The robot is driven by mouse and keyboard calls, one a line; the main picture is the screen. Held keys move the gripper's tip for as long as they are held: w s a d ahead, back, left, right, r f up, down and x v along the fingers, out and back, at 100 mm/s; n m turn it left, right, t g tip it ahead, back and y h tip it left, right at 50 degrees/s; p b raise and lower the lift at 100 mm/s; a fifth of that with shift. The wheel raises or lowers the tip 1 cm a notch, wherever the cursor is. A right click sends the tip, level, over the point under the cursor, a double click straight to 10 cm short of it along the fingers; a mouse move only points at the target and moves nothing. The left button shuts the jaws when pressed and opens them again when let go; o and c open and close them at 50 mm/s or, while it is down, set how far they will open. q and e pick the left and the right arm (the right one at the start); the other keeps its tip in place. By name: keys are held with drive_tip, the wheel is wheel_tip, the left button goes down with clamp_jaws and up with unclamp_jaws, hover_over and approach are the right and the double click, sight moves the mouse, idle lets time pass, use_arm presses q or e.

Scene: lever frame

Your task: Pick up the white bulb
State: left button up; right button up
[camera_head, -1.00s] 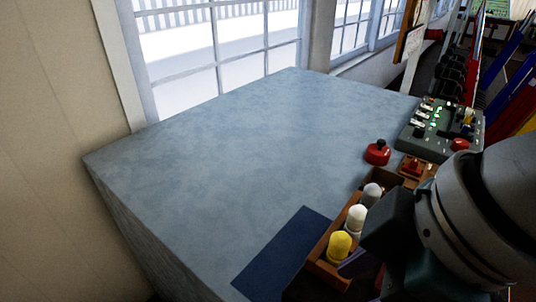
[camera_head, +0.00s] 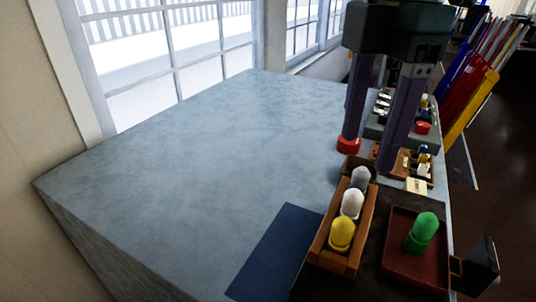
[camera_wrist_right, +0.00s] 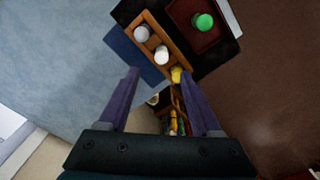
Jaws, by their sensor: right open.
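The white bulb (camera_head: 352,203) stands upright in a narrow wooden tray (camera_head: 352,262), between a grey bulb (camera_head: 360,178) and a yellow bulb (camera_head: 341,234). My right gripper (camera_head: 367,157) shows in the head view with its two purple fingers spread and nothing between them. Its fingers appear just beyond the grey bulb, apart from the white one. In the right wrist view the white bulb (camera_wrist_right: 162,55) lies ahead of the open fingers (camera_wrist_right: 157,76), with the yellow bulb (camera_wrist_right: 176,75) near the right fingertip. My left gripper is out of view.
A green bulb (camera_head: 422,230) stands in a dark red tray (camera_head: 398,272) to the right. A blue mat (camera_head: 277,252) lies left of the wooden tray. A control panel and a red knob (camera_head: 348,146) are partly behind my fingers. The left of the grey table (camera_head: 190,180) is clear.

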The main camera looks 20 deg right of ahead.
sight(356, 190)
drive_tip(key=shift+w+d+r, duration=0.15)
drive_tip(key=shift+d+r, duration=0.15)
drive_tip(key=shift+d, duration=0.05)
wheel_tip(356, 190, down, 4)
drive_tip(key=f, duration=0.1)
drive_tip(key=f+p, duration=0.1)
drive_tip(key=f, duration=0.2)
drive_tip(key=shift+s+a+f, duration=0.2)
drive_tip(key=shift+s+a, duration=0.1)
drive_tip(key=shift+a, duration=0.1)
drive_tip(key=shift+f, duration=0.6)
clamp_jaws()
